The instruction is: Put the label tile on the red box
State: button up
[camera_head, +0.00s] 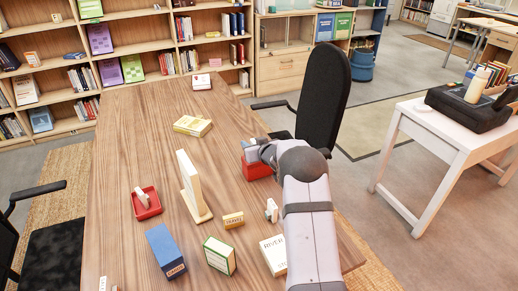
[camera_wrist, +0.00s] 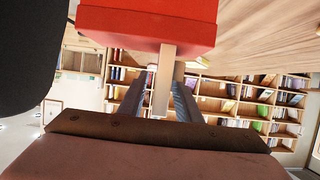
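The red box (camera_head: 257,170) stands on the table's right side, just under my gripper (camera_head: 251,152). In the wrist view the red box (camera_wrist: 145,22) fills the top of the picture. A pale, narrow piece (camera_wrist: 163,85), probably the label tile, lies between my two fingers (camera_wrist: 160,88) with its far end against or in front of the box's edge.
A red tray (camera_head: 154,212) with a small pale piece, an upright cream board (camera_head: 189,185), a blue box (camera_head: 165,250), a green-and-white box (camera_head: 219,255) and a yellow book (camera_head: 192,125) are on the table. A black chair (camera_head: 323,100) stands close behind my gripper.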

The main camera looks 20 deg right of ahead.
jog(key=b+v, duration=0.1)
jog(key=v, duration=1)
jog(key=shift+s, duration=0.3)
jog(key=s+a+f+g, duration=0.2)
jog(key=s+a+g, duration=0.2)
jog(key=s, duration=0.8)
jog(key=s+a+f+g, duration=0.3)
jog(key=s+a+g, duration=0.2)
jog(key=s, duration=0.8)
jog(key=s+a+f+g, duration=0.3)
jog(key=s+a, duration=0.5)
jog(key=s, duration=0.4)
jog(key=shift+s+a+f+g, duration=0.2)
jog(key=shift+s+a+g, duration=0.15)
jog(key=shift+g, duration=0.35)
jog(key=shift+w, duration=0.1)
